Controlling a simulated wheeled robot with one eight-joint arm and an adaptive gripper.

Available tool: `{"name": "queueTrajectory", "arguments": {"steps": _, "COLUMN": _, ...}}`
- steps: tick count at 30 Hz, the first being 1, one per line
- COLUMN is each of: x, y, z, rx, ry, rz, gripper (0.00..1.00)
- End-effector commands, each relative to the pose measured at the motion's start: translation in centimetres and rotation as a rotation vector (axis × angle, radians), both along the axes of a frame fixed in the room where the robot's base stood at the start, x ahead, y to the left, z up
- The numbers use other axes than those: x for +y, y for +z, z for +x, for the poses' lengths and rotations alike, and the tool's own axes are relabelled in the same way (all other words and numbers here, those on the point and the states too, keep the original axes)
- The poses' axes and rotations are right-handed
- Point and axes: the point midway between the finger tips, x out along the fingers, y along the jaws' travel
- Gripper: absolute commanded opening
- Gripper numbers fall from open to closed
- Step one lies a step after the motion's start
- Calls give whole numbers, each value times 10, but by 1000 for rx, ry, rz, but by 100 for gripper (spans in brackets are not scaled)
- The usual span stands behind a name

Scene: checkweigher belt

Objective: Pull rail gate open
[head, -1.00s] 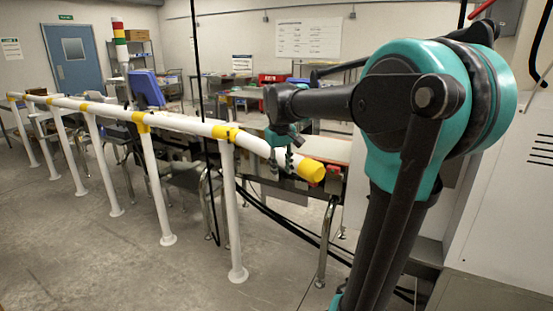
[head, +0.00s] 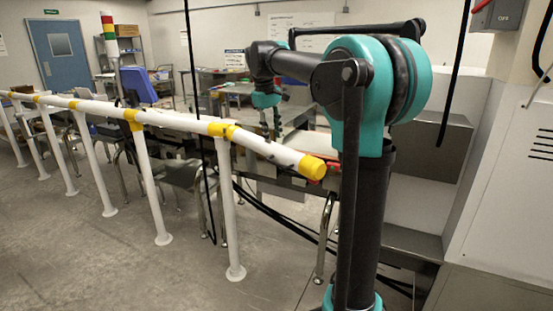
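The rail gate (head: 278,153) is the white end length of the guard rail, right of the last post in view. It slopes down to the right and ends in a yellow cap (head: 312,167). A yellow collar (head: 222,130) joins it to the rest of the rail at the post. My gripper (head: 271,137) hangs fingers-down at the far upper edge of the gate. Its two thin fingers look apart, with nothing seen between them. I cannot tell whether the tips touch the gate or pass behind it.
The white rail (head: 85,107) runs off to the left on several posts; the nearest post (head: 230,200) stands at centre. A grey cabinet (head: 515,190) stands at right. The floor in front is clear.

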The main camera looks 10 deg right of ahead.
Motion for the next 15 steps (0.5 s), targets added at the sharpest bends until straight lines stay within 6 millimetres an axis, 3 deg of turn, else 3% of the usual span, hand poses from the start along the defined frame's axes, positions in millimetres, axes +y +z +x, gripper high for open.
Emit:
{"name": "queueTrajectory", "arguments": {"steps": 9, "x": -10, "y": -62, "z": 6, "rx": 0, "ry": -3, "rz": 0, "gripper": 31}}
{"name": "queueTrajectory", "arguments": {"steps": 15, "x": -14, "y": -88, "z": 9, "rx": 0, "ry": -1, "rz": 0, "gripper": 31}}
